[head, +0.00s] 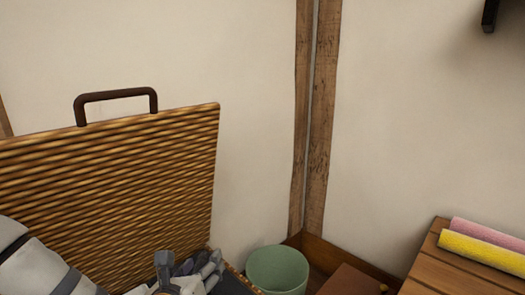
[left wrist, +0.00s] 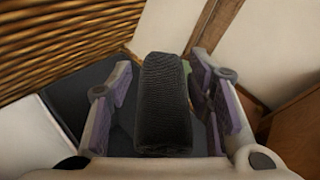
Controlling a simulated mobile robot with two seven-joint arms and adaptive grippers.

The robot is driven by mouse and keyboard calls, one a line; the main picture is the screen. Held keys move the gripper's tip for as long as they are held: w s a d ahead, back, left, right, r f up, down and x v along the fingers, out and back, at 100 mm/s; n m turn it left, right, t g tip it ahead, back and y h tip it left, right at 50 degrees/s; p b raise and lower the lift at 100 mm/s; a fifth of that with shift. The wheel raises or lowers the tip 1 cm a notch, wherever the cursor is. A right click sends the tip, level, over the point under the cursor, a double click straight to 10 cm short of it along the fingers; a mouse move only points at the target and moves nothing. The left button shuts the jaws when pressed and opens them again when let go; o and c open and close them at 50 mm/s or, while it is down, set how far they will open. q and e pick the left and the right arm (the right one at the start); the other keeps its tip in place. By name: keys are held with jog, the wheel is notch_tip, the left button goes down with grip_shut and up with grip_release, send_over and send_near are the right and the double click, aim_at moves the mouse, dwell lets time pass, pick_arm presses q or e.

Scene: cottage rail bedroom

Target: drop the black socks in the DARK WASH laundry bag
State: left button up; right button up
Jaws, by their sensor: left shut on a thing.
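My left gripper (head: 188,272) shows at the bottom of the head view, in front of the wicker panel. In the left wrist view it is shut on a dark, ribbed roll, the black socks (left wrist: 164,105), held lengthwise between the two finger pads. A dark grey surface (left wrist: 72,98) lies below and to the left of the socks, beside a white area (left wrist: 25,135). A dark strip also shows at the hamper's edge in the head view. No DARK WASH label can be read, so I cannot tell which surface is that bag. My right gripper is not in view.
An upright wicker panel (head: 110,190) with a dark handle (head: 116,94) stands behind my left gripper. A green bin (head: 278,270) stands to its right near the wall corner. A wooden slatted top (head: 440,275) at right holds pink (head: 488,239) and yellow (head: 480,252) rolls.

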pick_arm(q)
notch_tip(320, 180, down, 5)
jog(key=b, duration=0.3)
jog(key=shift+f, duration=0.1)
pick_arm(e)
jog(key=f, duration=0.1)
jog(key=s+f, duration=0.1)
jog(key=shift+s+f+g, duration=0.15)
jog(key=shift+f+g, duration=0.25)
pick_arm(q)
jog(key=o, duration=1.2)
jog(key=shift+s+a, duration=0.1)
jog(key=shift+s, duration=0.05)
jog(key=v, duration=1.1)
jog(key=shift+s+r, duration=0.2)
jog(key=shift+s, duration=0.2)
